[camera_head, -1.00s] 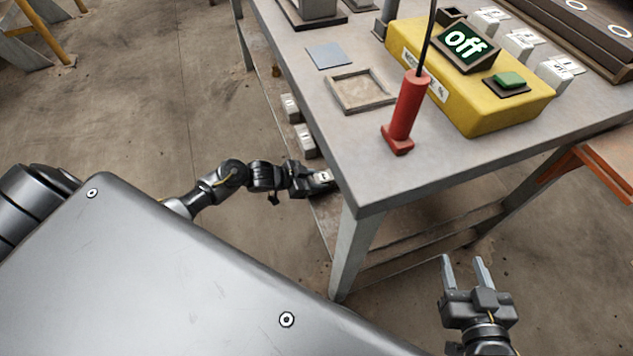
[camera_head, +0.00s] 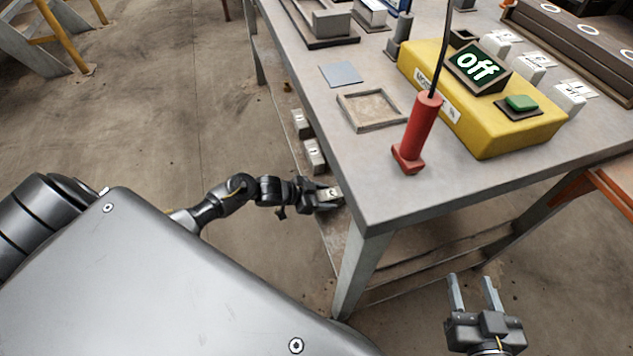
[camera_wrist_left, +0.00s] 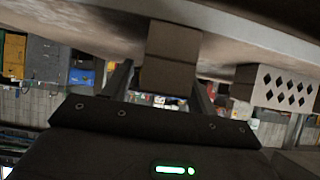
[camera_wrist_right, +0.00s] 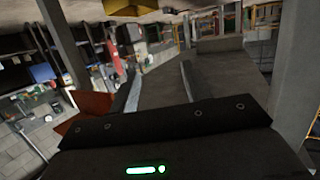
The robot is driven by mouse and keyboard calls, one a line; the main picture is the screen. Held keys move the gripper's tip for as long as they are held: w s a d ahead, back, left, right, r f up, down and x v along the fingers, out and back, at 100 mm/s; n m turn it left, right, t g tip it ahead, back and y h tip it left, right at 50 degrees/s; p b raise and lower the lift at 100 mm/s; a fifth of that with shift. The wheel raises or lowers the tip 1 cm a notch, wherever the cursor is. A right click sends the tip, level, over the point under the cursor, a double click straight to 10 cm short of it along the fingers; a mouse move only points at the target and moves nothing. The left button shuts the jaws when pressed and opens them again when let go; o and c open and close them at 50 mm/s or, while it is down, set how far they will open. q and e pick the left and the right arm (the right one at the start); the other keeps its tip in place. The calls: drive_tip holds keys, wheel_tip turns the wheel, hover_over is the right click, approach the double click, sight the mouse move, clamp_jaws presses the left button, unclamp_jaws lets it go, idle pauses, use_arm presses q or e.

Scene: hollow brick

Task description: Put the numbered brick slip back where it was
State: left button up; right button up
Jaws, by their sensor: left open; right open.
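A small pale block with a dark mark on its face (camera_head: 332,193), seemingly a numbered brick slip, is at my left gripper (camera_head: 325,196), on the low shelf beside the table's near left leg. Its number is too small to read. In the left wrist view a brown-grey block (camera_wrist_left: 171,58) stands between the two open fingers of my left gripper (camera_wrist_left: 162,85); contact cannot be told. Two similar marked blocks, one nearer (camera_head: 315,155) and one farther (camera_head: 299,123), sit along the shelf. My right gripper (camera_head: 474,291) is open and empty, low at the right.
The table (camera_head: 390,200) holds a square wooden frame (camera_head: 371,110), a grey square plate (camera_head: 341,74), a red handle (camera_head: 418,130) and a yellow box (camera_head: 480,120) reading "off" with a green button. The left wrist view shows a block with diamond holes (camera_wrist_left: 276,88) to the right.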

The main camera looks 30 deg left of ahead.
use_arm(q)
drive_tip(key=p+v, duration=0.1)
drive_tip(key=v, duration=0.4)
drive_tip(key=shift+r+p, duration=0.2)
drive_tip(key=shift+p, duration=0.2)
drive_tip(key=p+v, duration=0.2)
drive_tip(key=v, duration=0.5)
drive_tip(key=s+d+r+n+y, duration=0.1)
drive_tip(key=s+d+n+y, duration=0.15)
drive_tip(key=s+d, duration=0.4)
drive_tip(key=s+d+r+n+g+y, duration=0.1)
drive_tip(key=s+r+y, duration=0.1)
drive_tip(key=s, duration=0.2)
drive_tip(key=s+d+r+n+g+y, duration=0.1)
drive_tip(key=s+d+r+n+y, duration=0.1)
drive_tip(key=s, duration=0.3)
drive_tip(key=shift+s+d+r, duration=0.2)
drive_tip(key=shift+d+r, duration=0.1)
drive_tip(key=shift+r, duration=0.55)
use_arm(e)
drive_tip(key=s+d+f+m+g+h, duration=0.2)
drive_tip(key=s+d+f+g+h, duration=0.2)
drive_tip(key=s+d+f+g, duration=0.3)
drive_tip(key=shift+d+f+g+h, duration=0.35)
drive_tip(key=shift+d+f, duration=0.25)
drive_tip(key=shift+f, duration=0.25)
use_arm(q)
drive_tip(key=shift+f, duration=0.15)
